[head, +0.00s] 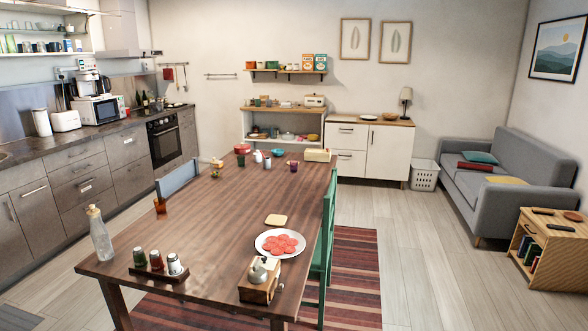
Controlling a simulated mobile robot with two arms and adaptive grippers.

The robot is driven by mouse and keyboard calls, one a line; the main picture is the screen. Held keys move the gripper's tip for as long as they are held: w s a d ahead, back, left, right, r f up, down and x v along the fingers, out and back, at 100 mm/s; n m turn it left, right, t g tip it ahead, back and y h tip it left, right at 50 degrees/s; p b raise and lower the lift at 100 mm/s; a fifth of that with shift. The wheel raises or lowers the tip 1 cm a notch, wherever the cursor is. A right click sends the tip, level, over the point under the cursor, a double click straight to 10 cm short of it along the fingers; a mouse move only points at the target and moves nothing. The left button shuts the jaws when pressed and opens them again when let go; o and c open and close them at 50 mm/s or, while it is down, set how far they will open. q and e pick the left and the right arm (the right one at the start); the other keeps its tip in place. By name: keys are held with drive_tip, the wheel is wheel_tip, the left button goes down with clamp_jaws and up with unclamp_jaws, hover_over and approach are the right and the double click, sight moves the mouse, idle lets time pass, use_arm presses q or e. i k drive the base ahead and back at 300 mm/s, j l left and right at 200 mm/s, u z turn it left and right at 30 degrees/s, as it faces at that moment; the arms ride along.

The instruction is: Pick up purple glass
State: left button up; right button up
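A small purple glass (293,166) stands upright towards the far end of the long wooden table (200,220), right of the middle. It is small in the picture, and nothing in front hides it. Neither of my grippers shows in the head view, so I cannot see whether they are open or shut.
Near the glass are a teal bowl (278,153), a light box (317,155), a red pot (242,149) and small cups. Nearer are a plate of red slices (280,243), a glass bottle (100,235) and a tray of shakers (158,271). A green chair (327,225) stands at the right side.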

sight(293, 164)
drive_tip(key=i+l+z, duration=0.3)
drive_tip(key=i, duration=0.15)
drive_tip(key=i+l+z, duration=0.15)
drive_tip(key=i+z, duration=0.15)
drive_tip(key=i, duration=0.15)
drive_tip(key=i+z, duration=0.3)
drive_tip(key=i, duration=0.2)
drive_tip(key=i+l+u, duration=0.15)
drive_tip(key=i, duration=0.35)
drive_tip(key=i+l+u, duration=0.1)
drive_tip(key=i, duration=0.45)
drive_tip(key=i+l+u, duration=0.15)
drive_tip(key=i, duration=0.35)
